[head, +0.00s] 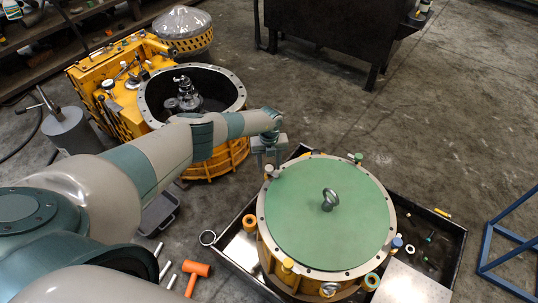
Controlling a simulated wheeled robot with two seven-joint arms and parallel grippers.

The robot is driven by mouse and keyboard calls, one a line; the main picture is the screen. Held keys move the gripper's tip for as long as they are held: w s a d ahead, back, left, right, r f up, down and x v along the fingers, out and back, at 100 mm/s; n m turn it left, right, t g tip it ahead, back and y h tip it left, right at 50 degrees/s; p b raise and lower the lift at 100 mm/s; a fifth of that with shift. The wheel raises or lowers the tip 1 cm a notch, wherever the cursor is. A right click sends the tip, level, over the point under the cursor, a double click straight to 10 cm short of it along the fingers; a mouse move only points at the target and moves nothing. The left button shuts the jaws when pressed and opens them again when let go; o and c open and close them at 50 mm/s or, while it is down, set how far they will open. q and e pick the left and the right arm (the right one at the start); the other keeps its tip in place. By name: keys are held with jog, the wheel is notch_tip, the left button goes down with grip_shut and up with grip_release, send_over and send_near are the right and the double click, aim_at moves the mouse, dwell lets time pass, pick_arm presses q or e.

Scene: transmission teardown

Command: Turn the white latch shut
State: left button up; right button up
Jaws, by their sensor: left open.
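A large round yellow housing with a flat green top (320,225) and a metal ring bolt in its middle stands in the shallow tray. Small coloured pieces sit around its rim. A small whitish piece (269,171) at the rim's upper left looks like the white latch; how it is turned is too small to tell. My left gripper (270,162) is right above this piece, pointing down, and is open. Whether its fingers are around the piece I cannot tell. My right gripper is not in view.
The dark tray (450,256) holds small loose parts at its right. A yellow transmission case (195,85) with an open round bore stands behind my left arm. An orange mallet (197,268) lies on the floor. A blue frame (500,235) stands at the right.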

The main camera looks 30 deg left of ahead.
aim_at(269, 167)
pick_arm(q)
jog(key=shift+r, duration=0.6)
notch_tip(269, 167, up, 5)
jog(key=shift+p, duration=0.95)
notch_tip(269, 167, up, 11)
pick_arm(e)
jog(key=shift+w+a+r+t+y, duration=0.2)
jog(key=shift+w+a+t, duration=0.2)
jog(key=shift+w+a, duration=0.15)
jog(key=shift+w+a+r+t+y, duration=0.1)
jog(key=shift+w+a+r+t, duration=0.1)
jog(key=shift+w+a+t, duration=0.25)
